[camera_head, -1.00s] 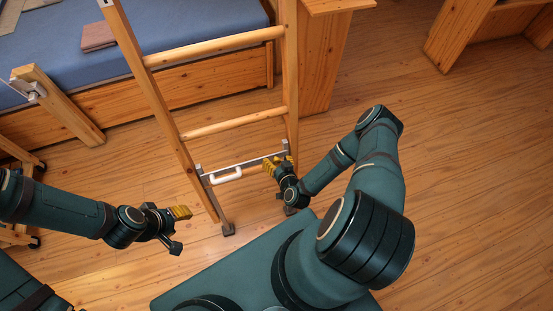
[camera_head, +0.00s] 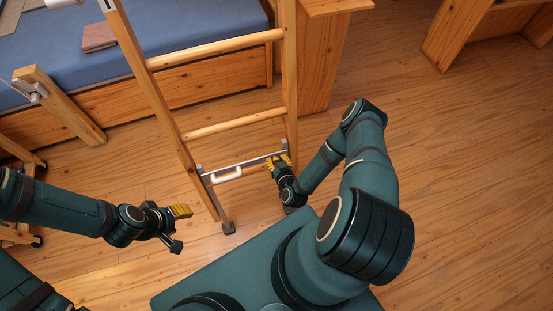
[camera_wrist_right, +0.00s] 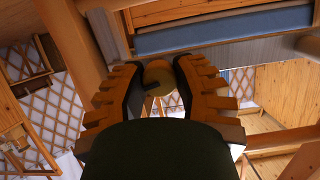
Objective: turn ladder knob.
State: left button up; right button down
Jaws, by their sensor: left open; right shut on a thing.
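The wooden ladder (camera_head: 160,98) stands upright in front of the bed. A grey metal bar with a white handle (camera_head: 227,174) crosses it near its foot. A round, tan knob (camera_wrist_right: 163,76) with a dark slot or tab shows between the fingers in the right wrist view. My right gripper (camera_head: 279,161), with yellow fingers, is at the right end of the metal bar and shut on the knob. In the head view the fingers hide the knob. My left gripper (camera_head: 181,211) is open and empty, left of the ladder's foot and apart from it.
A bed with a blue mattress (camera_head: 195,22) and wooden side lies behind the ladder. A wooden post (camera_head: 60,105) leans at the left. Wooden furniture (camera_head: 455,35) stands at the upper right. The floor (camera_head: 460,180) at the right is clear.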

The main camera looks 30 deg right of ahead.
jog(key=n+p, duration=0.2)
jog(key=n, duration=0.1)
jog(key=shift+a+r+h, duration=0.1)
jog(key=shift+r+h, duration=0.05)
jog(key=shift+h, duration=0.25)
jog(key=n+p, duration=0.1)
jog(key=n, duration=0.2)
jog(key=shift+n+h, duration=0.3)
jog(key=shift+h, duration=0.1)
jog(key=n, duration=0.3)
jog(key=shift+h+p, duration=0.3)
jog(key=shift+p, duration=0.1)
jog(key=shift+f+n+t+h, duration=0.1)
jog(key=shift+n+t+h, duration=0.05)
jog(key=shift+n, duration=0.95)
jog(key=shift+f+n+t+h, duration=0.1)
jog(key=shift+n+t+h, duration=0.05)
jog(key=shift+n, duration=0.95)
jog(key=c, duration=0.6)
grip_release()
jog(key=shift+c, duration=0.2)
